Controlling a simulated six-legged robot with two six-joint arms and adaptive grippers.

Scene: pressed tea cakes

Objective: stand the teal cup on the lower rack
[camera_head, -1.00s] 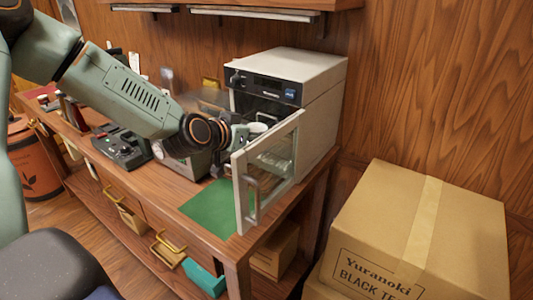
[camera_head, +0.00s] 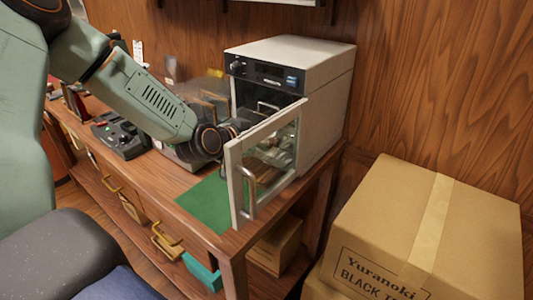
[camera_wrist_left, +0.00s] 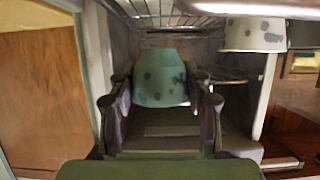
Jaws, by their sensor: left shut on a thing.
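The teal cup (camera_wrist_left: 160,78), with dark spots, is between the two fingers of my left gripper (camera_wrist_left: 161,88) in the left wrist view. The gripper is shut on it. In the head view, my left gripper (camera_head: 238,127) reaches into the open front of the white cabinet (camera_head: 325,105), partly behind its open glass door (camera_head: 235,190). The held cup cannot be made out there. A wire rack (camera_wrist_left: 190,18) crosses the top of the wrist view, and another rack edge (camera_wrist_left: 230,82) shows right of the cup. Whether the cup touches a rack cannot be told. My right gripper is not in view.
A pale, dark-spotted cup (camera_wrist_left: 254,34) is at the upper right of the wrist view, near my gripper. The open door stands close to my left wrist. A green mat (camera_head: 207,203) lies before the cabinet. A large carton (camera_head: 420,225) stands at the right.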

